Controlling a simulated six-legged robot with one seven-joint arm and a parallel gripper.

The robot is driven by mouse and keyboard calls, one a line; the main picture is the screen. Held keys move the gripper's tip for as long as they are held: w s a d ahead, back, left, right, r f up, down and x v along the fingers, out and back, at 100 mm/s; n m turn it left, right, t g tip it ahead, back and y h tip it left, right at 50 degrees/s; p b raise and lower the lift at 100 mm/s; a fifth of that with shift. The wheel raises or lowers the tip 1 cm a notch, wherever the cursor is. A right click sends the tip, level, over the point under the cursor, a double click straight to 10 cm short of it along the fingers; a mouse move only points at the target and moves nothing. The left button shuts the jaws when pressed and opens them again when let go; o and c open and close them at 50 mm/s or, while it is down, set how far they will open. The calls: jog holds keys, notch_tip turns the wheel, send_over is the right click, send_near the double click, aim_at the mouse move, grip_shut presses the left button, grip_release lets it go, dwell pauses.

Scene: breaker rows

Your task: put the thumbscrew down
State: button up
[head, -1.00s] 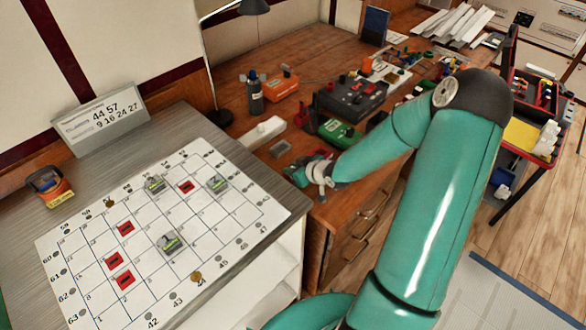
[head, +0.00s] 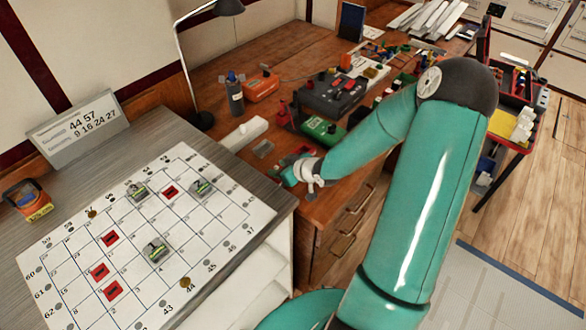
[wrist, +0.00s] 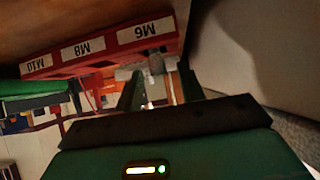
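My gripper (head: 291,172) is low over the near end of the brown workbench, beside a red tray. In the wrist view its two dark fingers (wrist: 160,88) stand apart in front of the red tray (wrist: 100,52), labelled M10, M8 and M6. The fingertips are at the M6 end. A pale grey piece shows at the tips; I cannot tell whether it is a thumbscrew or part of the tray. On the white grid board (head: 70,262), one brass round piece (head: 92,213) sits near 57 and another (head: 185,283) near 44.
A sign (head: 82,128) reads 44 57 and 9 16 24 27. Red and grey-green modules sit on the board. A white block (head: 244,134), a green device (head: 322,131), a black box (head: 334,92) and a bottle (head: 235,97) crowd the bench behind my gripper.

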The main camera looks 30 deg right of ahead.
jog(key=v, duration=1)
jog(key=s+a+r+m+g+h, duration=0.1)
jog(key=s+r+g+h, duration=0.2)
jog(key=r, duration=0.5)
jog(key=s+a+r+m+g+h, duration=0.1)
jog(key=s+r+m+h, duration=0.1)
jog(key=r+h, duration=0.45)
jog(key=s+a+r+y, duration=0.2)
jog(key=s+a+r, duration=0.2)
jog(key=s+a, duration=0.2)
jog(key=s+a+r+m+y, duration=0.1)
jog(key=s+a+r+y, duration=0.2)
jog(key=s+a+r, duration=0.2)
jog(key=shift+s+a+g, duration=0.4)
jog(key=shift+s+a, duration=0.6)
jog(key=shift+s, duration=0.1)
jog(key=shift+d+y, duration=0.15)
jog(key=shift+y, duration=0.1)
